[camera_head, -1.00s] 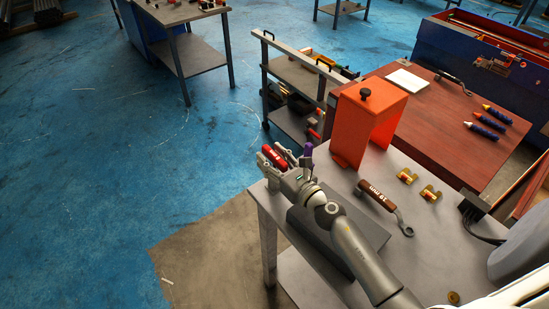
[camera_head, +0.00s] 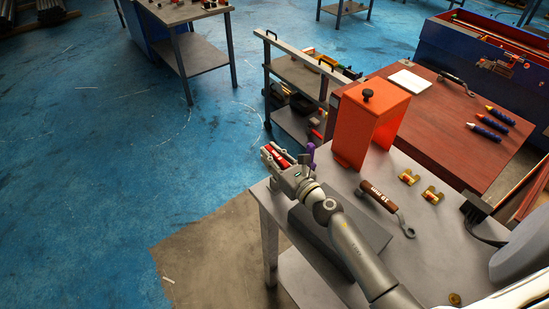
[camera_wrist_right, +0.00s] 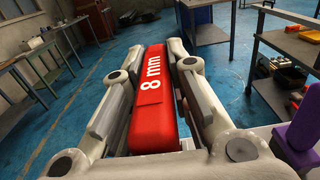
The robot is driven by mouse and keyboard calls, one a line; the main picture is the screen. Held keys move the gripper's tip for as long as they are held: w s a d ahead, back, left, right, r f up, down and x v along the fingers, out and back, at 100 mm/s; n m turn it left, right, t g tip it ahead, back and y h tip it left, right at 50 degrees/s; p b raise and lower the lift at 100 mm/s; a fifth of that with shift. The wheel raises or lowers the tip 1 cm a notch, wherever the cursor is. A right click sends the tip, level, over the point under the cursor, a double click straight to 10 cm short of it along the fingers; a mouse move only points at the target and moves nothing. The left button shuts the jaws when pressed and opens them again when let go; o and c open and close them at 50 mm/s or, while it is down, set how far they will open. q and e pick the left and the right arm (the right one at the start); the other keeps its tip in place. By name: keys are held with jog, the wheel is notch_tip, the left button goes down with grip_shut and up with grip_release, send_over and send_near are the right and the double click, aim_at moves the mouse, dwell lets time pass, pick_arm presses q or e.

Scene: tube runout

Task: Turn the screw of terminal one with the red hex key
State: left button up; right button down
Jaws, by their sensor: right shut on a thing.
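The red hex key, its handle marked "8 mm", lies between the fingers of my right gripper (camera_head: 276,155) at the left edge of the grey table (camera_head: 425,262). Its red handle (camera_wrist_right: 151,92) fills the gap between the fingers in the right wrist view. The gripper is shut on it. The key's metal end is hidden. A purple handle (camera_head: 311,155) stands upright just right of the gripper, and its purple part shows at the right edge of the wrist view (camera_wrist_right: 302,132). I cannot make out terminal one or its screw. My left gripper is not in view.
A dark grey block (camera_head: 372,232) lies beneath my right forearm. An orange cover (camera_head: 357,125) with a black knob stands behind. A brown-handled 19 mm wrench (camera_head: 377,196) and two brass pieces (camera_head: 432,195) lie to the right. A reddish wooden table (camera_head: 455,125) stands beyond.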

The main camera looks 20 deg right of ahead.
notch_tip(320, 180, up, 10)
jog(key=p, duration=0.8)
jog(key=shift+p, duration=0.3)
jog(key=c, duration=1.9)
grip_release()
jog(key=shift+c, duration=0.2)
grip_shut()
jog(key=shift+w, duration=0.1)
